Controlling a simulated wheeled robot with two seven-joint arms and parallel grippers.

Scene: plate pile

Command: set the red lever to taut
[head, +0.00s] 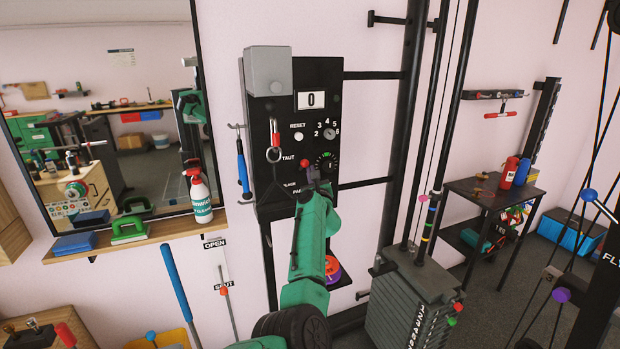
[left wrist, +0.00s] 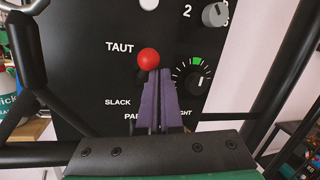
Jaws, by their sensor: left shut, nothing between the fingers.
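The red lever's round knob (head: 304,163) is on the black panel (head: 318,75), just right of the word TAUT. In the left wrist view the red knob (left wrist: 148,58) is close to the level of TAUT and well above the word SLACK. My left gripper (head: 313,175) is shut and empty in front of the panel. Its purple fingers (left wrist: 158,76) point up at the knob's lower right edge. I cannot tell whether they touch it. The fingers and the knob hide the lever's stem. My right gripper is not in view.
A dial with a green mark (left wrist: 195,77) is close right of the fingers, and a grey knob (left wrist: 215,14) is above it. Black frame bars (head: 375,76) run right of the panel.

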